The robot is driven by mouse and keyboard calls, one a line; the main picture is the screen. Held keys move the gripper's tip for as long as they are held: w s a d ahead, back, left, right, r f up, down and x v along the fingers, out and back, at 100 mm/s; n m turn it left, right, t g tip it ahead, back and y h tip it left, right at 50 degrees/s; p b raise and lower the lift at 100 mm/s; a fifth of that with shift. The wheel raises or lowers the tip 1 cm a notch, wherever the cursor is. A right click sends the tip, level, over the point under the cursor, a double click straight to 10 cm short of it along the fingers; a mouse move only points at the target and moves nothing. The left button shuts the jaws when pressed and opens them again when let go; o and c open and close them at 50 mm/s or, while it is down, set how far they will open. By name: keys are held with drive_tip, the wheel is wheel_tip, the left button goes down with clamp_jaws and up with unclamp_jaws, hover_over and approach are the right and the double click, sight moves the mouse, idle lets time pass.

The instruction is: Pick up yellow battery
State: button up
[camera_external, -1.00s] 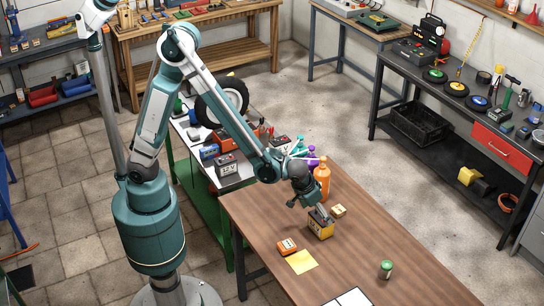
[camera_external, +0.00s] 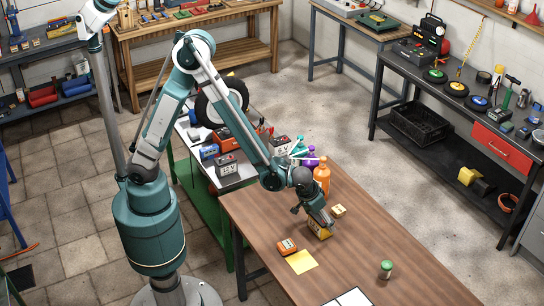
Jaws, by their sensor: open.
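The yellow battery (camera_external: 318,232) stands on the brown wooden table (camera_external: 370,270). Its upper part is hidden behind my gripper (camera_external: 323,224). My gripper is open and points down at the battery from above. Its fingers overlap the battery's top in this view. I cannot tell whether they touch it.
A small tan box (camera_external: 339,211) sits just right of the battery. An orange bottle (camera_external: 321,176) stands behind. An orange meter (camera_external: 287,246) and a yellow sheet (camera_external: 301,262) lie to the front left. A green-topped jar (camera_external: 386,269) stands front right. The table's right side is clear.

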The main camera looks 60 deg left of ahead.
drive_tip(key=shift+c, duration=0.5)
drive_tip(key=c, duration=1.5)
drive_tip(key=shift+r, duration=0.15)
drive_tip(key=shift+r+p, duration=0.6)
drive_tip(key=shift+r, duration=4.3)
